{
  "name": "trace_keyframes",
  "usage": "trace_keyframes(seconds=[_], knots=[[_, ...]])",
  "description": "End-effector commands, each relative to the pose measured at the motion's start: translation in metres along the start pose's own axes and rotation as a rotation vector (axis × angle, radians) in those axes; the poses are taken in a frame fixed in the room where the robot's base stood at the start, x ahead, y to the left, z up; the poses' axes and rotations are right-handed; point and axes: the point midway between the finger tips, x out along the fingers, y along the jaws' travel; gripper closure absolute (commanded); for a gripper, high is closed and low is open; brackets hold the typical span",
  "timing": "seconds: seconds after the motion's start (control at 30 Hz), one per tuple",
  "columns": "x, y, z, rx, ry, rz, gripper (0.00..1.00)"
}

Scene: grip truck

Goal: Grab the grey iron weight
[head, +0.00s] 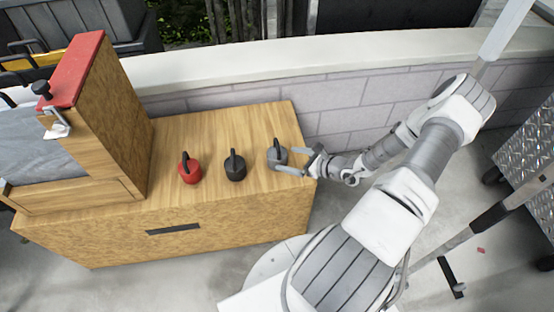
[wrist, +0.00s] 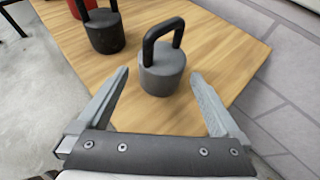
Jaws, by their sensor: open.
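The grey iron weight (head: 277,157) is a squat cylinder with a dark loop handle, standing upright near the right end of the wooden cabinet top. My gripper (head: 290,162) reaches in from the right at about the weight's height. In the wrist view, the grey weight (wrist: 162,70) stands just beyond and between the fingertips of my gripper (wrist: 157,78). The fingers are spread wide, with nothing held between them. I cannot tell whether a fingertip touches the weight.
A black weight (head: 235,168) stands left of the grey one, and a red weight (head: 190,170) farther left. A tall wooden box with a red top (head: 75,70) stands at the left. A low block wall (head: 350,95) runs behind the wooden cabinet (head: 190,235).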

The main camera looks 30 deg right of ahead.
Motion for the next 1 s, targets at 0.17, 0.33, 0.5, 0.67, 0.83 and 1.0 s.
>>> trace_keyframes(seconds=[0.17, 0.33, 0.5, 0.67, 0.83, 1.0], knots=[[0.033, 0.0, -0.001, -0.002, -0.001, 0.002, 0.0], [0.044, 0.0, 0.0, -0.001, 0.0, 0.001, 0.0], [0.056, -0.001, -0.002, -0.002, -0.001, 0.002, 0.0], [0.081, -0.002, -0.003, -0.001, -0.001, 0.002, 0.0], [0.096, -0.002, -0.001, -0.002, 0.001, 0.001, 0.0], [0.096, -0.003, 0.0, -0.002, 0.001, 0.0, 0.0]])
